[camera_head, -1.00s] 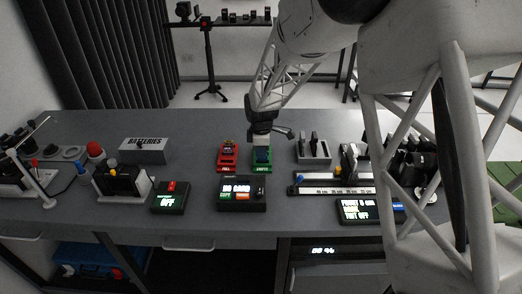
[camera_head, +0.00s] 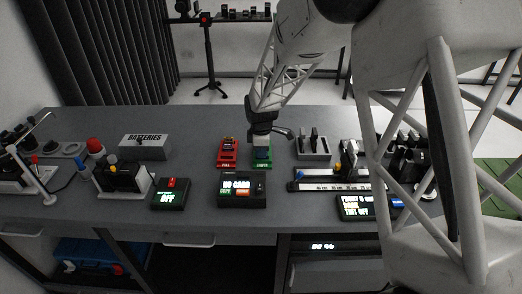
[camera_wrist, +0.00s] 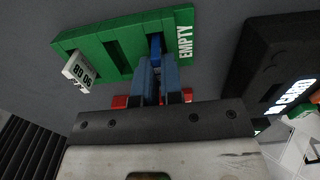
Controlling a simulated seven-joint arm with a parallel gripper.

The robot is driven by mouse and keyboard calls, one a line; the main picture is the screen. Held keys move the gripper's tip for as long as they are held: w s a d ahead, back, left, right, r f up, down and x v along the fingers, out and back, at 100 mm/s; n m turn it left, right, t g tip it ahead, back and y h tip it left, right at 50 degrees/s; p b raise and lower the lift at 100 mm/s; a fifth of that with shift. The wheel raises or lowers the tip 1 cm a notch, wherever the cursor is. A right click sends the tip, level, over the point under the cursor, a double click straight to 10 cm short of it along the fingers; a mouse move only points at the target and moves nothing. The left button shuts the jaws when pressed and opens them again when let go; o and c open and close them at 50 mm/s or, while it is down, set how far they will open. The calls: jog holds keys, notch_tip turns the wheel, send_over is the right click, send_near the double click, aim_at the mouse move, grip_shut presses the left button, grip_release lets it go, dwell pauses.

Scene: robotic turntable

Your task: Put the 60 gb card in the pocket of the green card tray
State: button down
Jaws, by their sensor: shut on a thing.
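The green card tray (camera_head: 262,164), marked EMPTY, lies on the bench beside the red one. It also fills the upper left of the wrist view (camera_wrist: 115,48), with dark slots across it. My gripper (camera_head: 262,143) is directly over the tray, pointing down. In the wrist view its fingers (camera_wrist: 157,72) are shut on a narrow blue card (camera_wrist: 155,46), whose lower end is at the tray. I cannot tell how deep it sits in the pocket, nor read any label on it.
The red tray (camera_head: 228,158), marked FULL, stands close on the left. A grey slotted holder (camera_head: 314,152) is close on the right. A display box (camera_head: 241,190) and a scale rail (camera_head: 335,185) lie in front. Bare bench lies left of the red tray.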

jog(key=shift+f, duration=0.1)
jog(key=c, duration=1.2)
grip_release()
jog(key=shift+r, duration=0.2)
jog(key=shift+r, duration=3.75)
